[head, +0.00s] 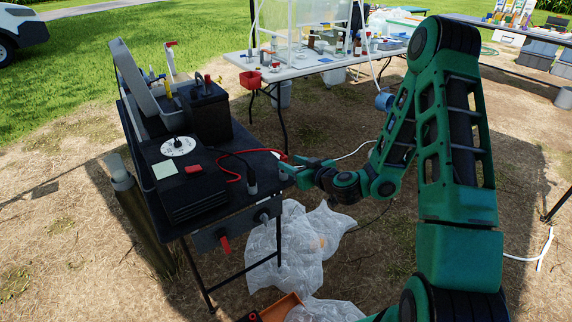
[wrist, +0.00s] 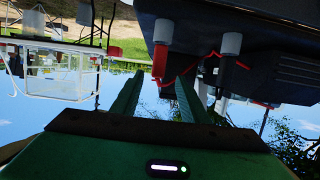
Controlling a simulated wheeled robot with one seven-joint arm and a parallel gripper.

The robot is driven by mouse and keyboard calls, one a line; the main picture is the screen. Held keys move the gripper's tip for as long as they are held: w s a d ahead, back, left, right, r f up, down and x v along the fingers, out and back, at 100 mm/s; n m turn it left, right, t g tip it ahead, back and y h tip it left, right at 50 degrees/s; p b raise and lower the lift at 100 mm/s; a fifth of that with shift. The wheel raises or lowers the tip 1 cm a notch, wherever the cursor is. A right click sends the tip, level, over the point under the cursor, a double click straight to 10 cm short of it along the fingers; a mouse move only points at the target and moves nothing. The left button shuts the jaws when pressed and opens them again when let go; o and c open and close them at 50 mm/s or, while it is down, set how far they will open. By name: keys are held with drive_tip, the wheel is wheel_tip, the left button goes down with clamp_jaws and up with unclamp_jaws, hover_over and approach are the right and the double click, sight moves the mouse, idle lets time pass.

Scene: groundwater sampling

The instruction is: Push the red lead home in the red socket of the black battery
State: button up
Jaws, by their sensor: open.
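The red lead's plug (wrist: 160,60) stands in a grey holder (wrist: 163,30) at the black table's corner. The wrist view shows this upside down. The lead's red cable (head: 233,178) curves back across the table in the head view. My gripper (head: 289,168) is open at that corner. In the wrist view, my gripper (wrist: 159,78) has a finger on each side of the plug; whether they touch it is unclear. The black battery (head: 208,118) stands at the table's back with a red cap or terminal (head: 208,79) on top. The inside of its red socket is not visible.
A black plug (head: 252,186) stands in another grey holder nearby. A black box (head: 185,190) with a dial and red part fills the near table. Clear plastic bags (head: 290,245) lie below.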

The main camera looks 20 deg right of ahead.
sight(285, 160)
drive_tip(key=x, duration=0.4)
drive_tip(key=shift+w+a+f, duration=0.1)
drive_tip(key=shift+w, duration=0.2)
drive_tip(key=shift+d+x, duration=0.1)
drive_tip(key=shift+x, duration=1.35)
drive_tip(key=shift+d+x, duration=0.15)
drive_tip(key=shift+x, duration=1.35)
clamp_jaws()
